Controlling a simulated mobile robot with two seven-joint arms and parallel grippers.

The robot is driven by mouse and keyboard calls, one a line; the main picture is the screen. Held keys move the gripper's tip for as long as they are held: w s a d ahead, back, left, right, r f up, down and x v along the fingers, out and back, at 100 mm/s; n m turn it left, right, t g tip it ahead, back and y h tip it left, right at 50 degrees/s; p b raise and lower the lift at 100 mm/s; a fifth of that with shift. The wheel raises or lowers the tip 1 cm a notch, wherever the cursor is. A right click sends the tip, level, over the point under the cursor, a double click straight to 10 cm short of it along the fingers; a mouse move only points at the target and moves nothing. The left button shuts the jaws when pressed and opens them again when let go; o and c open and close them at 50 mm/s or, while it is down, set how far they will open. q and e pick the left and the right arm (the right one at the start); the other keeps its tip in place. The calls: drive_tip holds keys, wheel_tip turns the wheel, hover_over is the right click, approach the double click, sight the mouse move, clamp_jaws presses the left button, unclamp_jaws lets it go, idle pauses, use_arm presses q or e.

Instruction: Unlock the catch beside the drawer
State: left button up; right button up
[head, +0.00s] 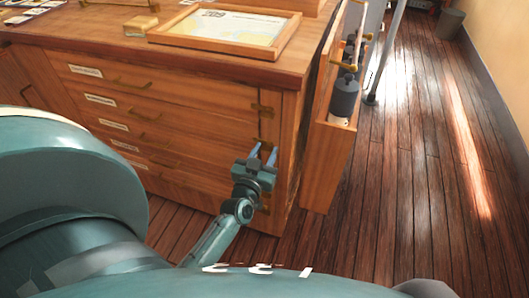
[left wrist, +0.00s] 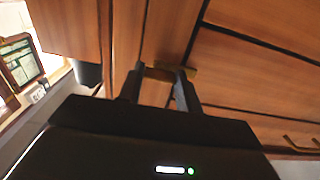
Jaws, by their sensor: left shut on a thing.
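The wooden chest of drawers (head: 190,125) stands ahead, with several labelled drawers and brass pulls. Small brass catches sit along its right edge; the upper catch (head: 262,110) shows clear of my gripper. My left gripper (head: 262,155) is at the right edge of the chest, below that catch. In the left wrist view its two fingers (left wrist: 158,88) are shut on a brass catch (left wrist: 161,73) that lies across the seam beside a drawer. The fingers hide part of this catch. The drawers beside it look closed. My right gripper is not in view.
A framed chart (head: 235,28) and a small wooden block (head: 141,26) lie on the chest's top. A narrow wooden rack (head: 328,160) holding dark objects stands just right of the chest. A metal pole (head: 385,55) stands beyond it.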

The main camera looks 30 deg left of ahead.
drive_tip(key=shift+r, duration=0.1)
use_arm(q)
drive_tip(key=shift+r+n, duration=0.1)
drive_tip(key=shift+n, duration=0.7)
drive_tip(key=n+p, duration=0.1)
drive_tip(key=n, duration=0.9)
drive_tip(key=shift+n, duration=0.3)
drive_tip(key=n, duration=0.3)
drive_tip(key=shift+n+b, duration=0.4)
drive_tip(key=shift+n, duration=0.9)
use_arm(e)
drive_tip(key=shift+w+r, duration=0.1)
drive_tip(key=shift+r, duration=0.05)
